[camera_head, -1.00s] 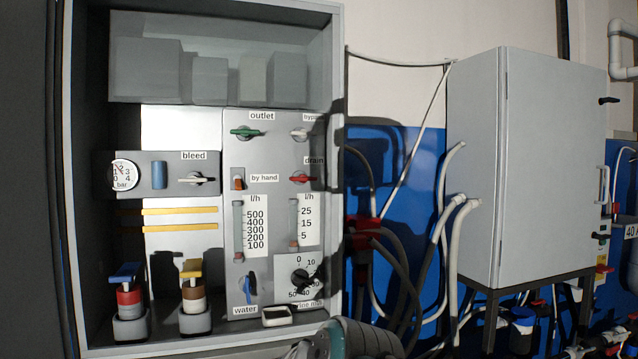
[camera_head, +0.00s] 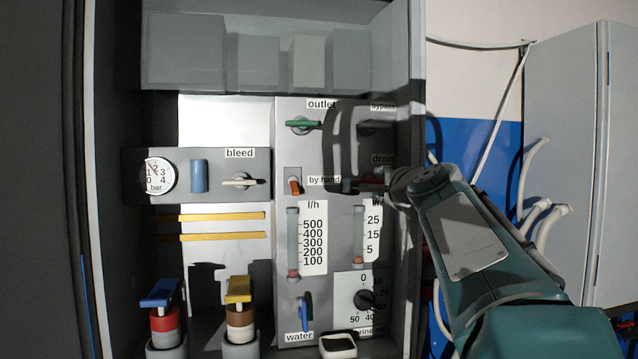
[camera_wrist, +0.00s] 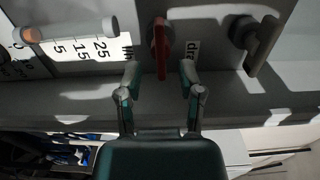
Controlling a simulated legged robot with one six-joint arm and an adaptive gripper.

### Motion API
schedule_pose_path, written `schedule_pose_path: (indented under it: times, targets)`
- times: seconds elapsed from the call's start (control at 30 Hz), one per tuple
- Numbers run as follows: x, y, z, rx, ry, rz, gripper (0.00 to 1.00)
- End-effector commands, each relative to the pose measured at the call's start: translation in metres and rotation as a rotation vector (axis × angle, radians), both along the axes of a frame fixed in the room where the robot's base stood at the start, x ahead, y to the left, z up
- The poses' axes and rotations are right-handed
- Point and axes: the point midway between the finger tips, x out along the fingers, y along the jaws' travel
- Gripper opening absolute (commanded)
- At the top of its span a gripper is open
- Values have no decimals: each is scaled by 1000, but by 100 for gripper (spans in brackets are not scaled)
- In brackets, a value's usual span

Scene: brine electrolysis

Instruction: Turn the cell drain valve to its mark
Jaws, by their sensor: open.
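The drain valve's red handle (camera_wrist: 161,46) shows in the wrist view, upright in that picture, with part of its label (camera_wrist: 193,50) beside it. My gripper (camera_wrist: 159,78) is open, with one finger on each side of the handle's lower end and a visible gap to both. I cannot tell whether the fingertips reach to the handle's depth. In the head view my gripper (camera_head: 362,186) is at the panel just below the drain label (camera_head: 383,159) and mostly hides the handle. I cannot make out the valve's mark.
The grey bypass handle (camera_wrist: 262,46) is close to the drain valve; it also shows in the head view (camera_head: 376,124). A small flow tube (camera_head: 359,235) stands below the drain valve. The green outlet handle (camera_head: 304,125) and orange by-hand switch (camera_head: 294,186) are to the left.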

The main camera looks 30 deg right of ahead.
Motion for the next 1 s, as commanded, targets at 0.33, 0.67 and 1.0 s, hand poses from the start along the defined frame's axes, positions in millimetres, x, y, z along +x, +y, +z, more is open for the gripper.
schedule_pose_path:
  times: [0.33,0.67,1.0]
  targets:
    - [36,-9,-1,-1,1,0,49]
    - [37,-9,0,-2,1,-1,22]
    - [37,-9,-1,-3,4,-1,0]
